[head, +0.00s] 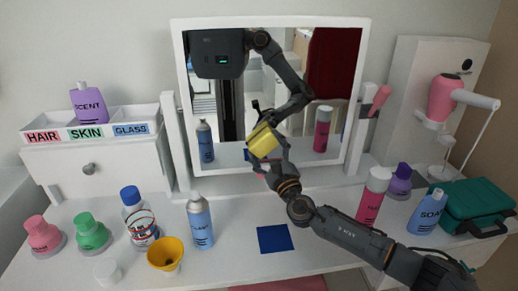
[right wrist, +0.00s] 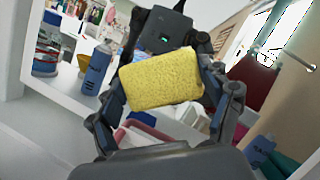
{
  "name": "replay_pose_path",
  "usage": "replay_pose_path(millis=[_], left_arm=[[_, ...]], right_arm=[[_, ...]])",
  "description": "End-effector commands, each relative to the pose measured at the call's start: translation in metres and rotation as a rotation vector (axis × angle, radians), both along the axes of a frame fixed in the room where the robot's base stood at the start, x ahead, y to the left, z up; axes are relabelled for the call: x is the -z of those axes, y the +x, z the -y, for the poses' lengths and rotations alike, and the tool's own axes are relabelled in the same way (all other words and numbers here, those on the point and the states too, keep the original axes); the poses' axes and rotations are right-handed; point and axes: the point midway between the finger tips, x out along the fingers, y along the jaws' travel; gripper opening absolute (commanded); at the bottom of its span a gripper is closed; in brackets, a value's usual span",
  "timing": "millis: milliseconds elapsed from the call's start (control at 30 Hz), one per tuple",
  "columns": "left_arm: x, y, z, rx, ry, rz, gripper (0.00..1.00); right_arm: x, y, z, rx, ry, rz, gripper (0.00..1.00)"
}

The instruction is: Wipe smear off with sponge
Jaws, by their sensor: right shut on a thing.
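A yellow sponge (head: 262,139) is held up in front of the mirror (head: 270,22). My right gripper (head: 266,156) is shut on the sponge. In the right wrist view the sponge (right wrist: 160,78) sits tilted between the two fingers, and my right gripper (right wrist: 163,95) grips it at its sides. I cannot tell whether the sponge touches the glass. I cannot make out a smear on the mirror; the sponge and arm hide part of the glass. My left gripper is not in view.
A blue spray can (head: 200,222), yellow cup (head: 166,254) and clear bottle (head: 138,217) stand left. A pink bottle (head: 373,195), soap bottle (head: 427,212) and green case (head: 475,207) stand right. A blue cloth (head: 274,239) lies flat on the table beside my arm.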

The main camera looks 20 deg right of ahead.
Motion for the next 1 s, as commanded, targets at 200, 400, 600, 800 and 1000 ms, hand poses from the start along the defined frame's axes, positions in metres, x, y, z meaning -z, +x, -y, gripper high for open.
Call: replay_pose_path(millis=[200,400,600,800,1000], left_arm=[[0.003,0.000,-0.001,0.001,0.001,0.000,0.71],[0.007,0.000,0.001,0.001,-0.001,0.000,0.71],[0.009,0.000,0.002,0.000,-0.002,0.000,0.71],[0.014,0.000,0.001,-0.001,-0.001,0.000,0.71],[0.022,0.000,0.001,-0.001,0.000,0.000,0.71]], right_arm=[[0.000,-0.003,0.013,0.009,0.000,0.001,0.45],[0.001,-0.009,0.030,0.010,0.000,0.001,0.45],[0.000,-0.011,0.036,0.006,0.001,0.001,0.45],[0.001,-0.014,0.047,0.007,-0.002,0.001,0.45],[0.002,-0.019,0.064,0.007,-0.002,0.001,0.45]])
